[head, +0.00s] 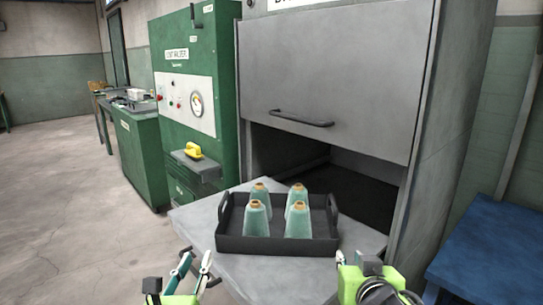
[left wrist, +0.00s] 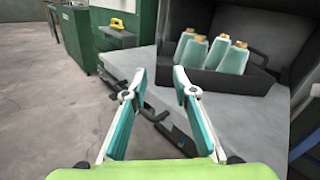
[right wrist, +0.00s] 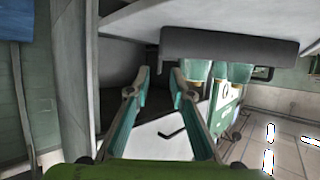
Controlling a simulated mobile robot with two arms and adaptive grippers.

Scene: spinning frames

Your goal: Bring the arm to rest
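My left gripper (head: 195,262) is low in the head view, near the grey shelf's front left edge. In the left wrist view its two fingers (left wrist: 159,75) stand apart with nothing between them. My right gripper (head: 372,278) is at the bottom right of the head view, its fingertips hard to make out there. In the right wrist view its fingers (right wrist: 158,75) are apart and empty. A black tray (head: 275,246) with two raised end handles rests on the grey shelf (head: 200,222). Several teal cones (head: 257,219) with orange-brown tops stand in it. Both grippers are apart from the tray.
Behind the tray is a grey cabinet whose door (head: 325,85) is partly raised over a dark opening. A green control cabinet (head: 183,135) with a yellow-handled item (head: 193,151) on its ledge stands left. A blue surface (head: 490,250) is at the right. Open floor lies left.

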